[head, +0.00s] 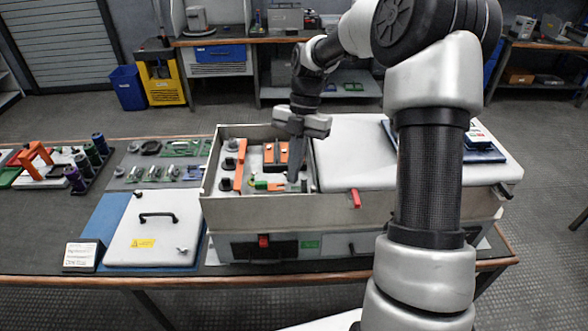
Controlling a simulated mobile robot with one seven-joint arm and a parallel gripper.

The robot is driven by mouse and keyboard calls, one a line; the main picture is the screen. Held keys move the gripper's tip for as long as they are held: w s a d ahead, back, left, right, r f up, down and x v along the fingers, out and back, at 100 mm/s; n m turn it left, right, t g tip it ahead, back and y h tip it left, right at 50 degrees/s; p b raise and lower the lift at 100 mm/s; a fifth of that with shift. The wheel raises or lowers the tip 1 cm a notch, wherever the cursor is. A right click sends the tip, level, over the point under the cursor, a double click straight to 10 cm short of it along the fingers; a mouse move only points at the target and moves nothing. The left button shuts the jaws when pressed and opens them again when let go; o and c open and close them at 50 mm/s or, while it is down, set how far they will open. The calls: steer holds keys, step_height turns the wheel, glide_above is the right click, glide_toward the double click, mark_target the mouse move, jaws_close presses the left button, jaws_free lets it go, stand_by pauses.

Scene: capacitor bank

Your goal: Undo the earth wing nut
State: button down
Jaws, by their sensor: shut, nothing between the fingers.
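The open grey cabinet (222,212) stands on the bench at the middle, and my gripper (293,178) reaches down into its open left bay. The fingers point down and are shut with nothing between them. They are near the right side of the bay, just right of a small green part (261,185) with an orange-red part beside it at the bay floor. The earth wing nut is too small to pick out for sure; it may be by the green part or hidden behind my fingers. Whether my fingertips touch anything cannot be told.
An upright orange bar (240,165) and orange-and-black blocks (275,155) stand in the bay. The bay walls rise around my fingers. A white cover (365,150) closes the right side. A removed lid (153,230) lies left; small parts lie on a grey mat (125,160).

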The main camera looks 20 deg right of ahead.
steer(key=shift+w+d, duration=0.15)
steer(key=shift+w, duration=0.05)
